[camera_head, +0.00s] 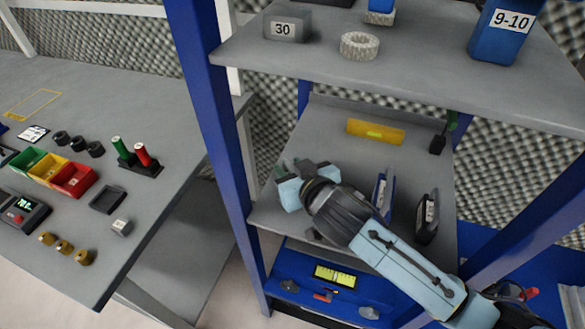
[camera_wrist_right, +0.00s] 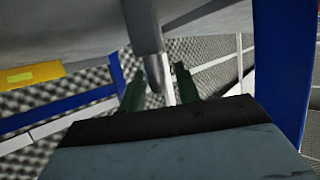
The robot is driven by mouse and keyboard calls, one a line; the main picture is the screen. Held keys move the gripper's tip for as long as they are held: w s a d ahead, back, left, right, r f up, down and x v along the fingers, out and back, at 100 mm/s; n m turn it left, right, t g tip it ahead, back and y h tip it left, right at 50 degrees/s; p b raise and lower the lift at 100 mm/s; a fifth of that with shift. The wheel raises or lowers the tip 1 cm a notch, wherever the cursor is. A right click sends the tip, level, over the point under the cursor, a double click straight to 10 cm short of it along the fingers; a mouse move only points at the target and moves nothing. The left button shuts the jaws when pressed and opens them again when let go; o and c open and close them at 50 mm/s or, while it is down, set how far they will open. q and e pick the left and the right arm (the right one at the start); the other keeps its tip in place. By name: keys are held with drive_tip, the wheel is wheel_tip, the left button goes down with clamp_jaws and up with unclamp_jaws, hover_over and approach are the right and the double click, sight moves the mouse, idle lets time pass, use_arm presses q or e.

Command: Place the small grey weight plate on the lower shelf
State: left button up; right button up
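I cannot pick out the small grey weight plate for certain. A rounded grey piece (camera_wrist_right: 152,62) shows in the right wrist view between my right gripper's fingers, with background visible between it and one finger; what it belongs to is unclear. My right gripper (camera_head: 286,172) is at the left front of the middle shelf (camera_head: 325,125), its two fingers apart; they also show in the wrist view (camera_wrist_right: 160,85). The lower shelf (camera_head: 300,262) is below, partly hidden by my arm. My left gripper is not in view.
A blue post (camera_head: 210,110) stands left. The workbench (camera_head: 150,110) carries coloured bins (camera_head: 72,179).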

drive_tip(key=shift+r, duration=0.2)
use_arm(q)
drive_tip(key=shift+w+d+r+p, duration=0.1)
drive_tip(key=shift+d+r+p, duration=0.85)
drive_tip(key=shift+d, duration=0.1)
use_arm(e)
drive_tip(key=v, duration=1.2)
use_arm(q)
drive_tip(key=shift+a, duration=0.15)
use_arm(e)
drive_tip(key=shift+d+f, duration=0.1)
drive_tip(key=shift+f, duration=0.05)
